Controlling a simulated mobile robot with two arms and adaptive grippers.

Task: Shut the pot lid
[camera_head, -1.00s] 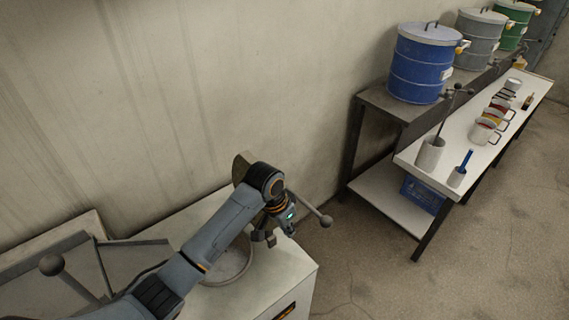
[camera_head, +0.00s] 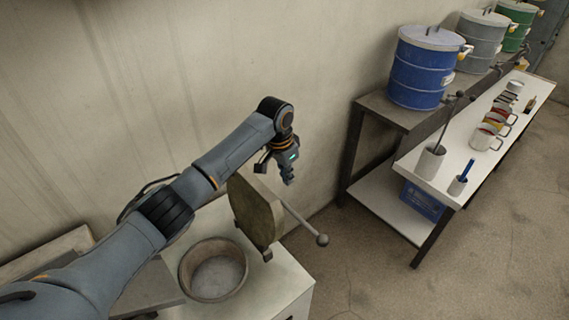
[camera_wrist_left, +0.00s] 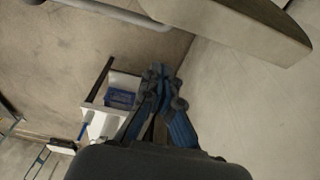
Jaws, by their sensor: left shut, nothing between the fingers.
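The pot (camera_head: 213,269) is a round grey vessel set in the white counter at the bottom of the head view, and its mouth is uncovered. The pot lid (camera_head: 256,212) is a thick round disc standing upright on its edge side, with a bar handle ending in a ball (camera_head: 322,240). The lid also shows at the top right of the left wrist view (camera_wrist_left: 235,22). My left gripper (camera_head: 289,180) is shut and empty, above and behind the lid near the wall, apart from it. It shows in the left wrist view too (camera_wrist_left: 160,75). My right gripper is not in view.
A white bench (camera_head: 420,170) at the right holds a cup with ladles (camera_head: 431,160), a blue-handled tool (camera_head: 467,170) and several mugs (camera_head: 487,137). Blue (camera_head: 415,70), grey and green drums stand on a shelf behind. The floor (camera_head: 370,275) between counter and bench is clear.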

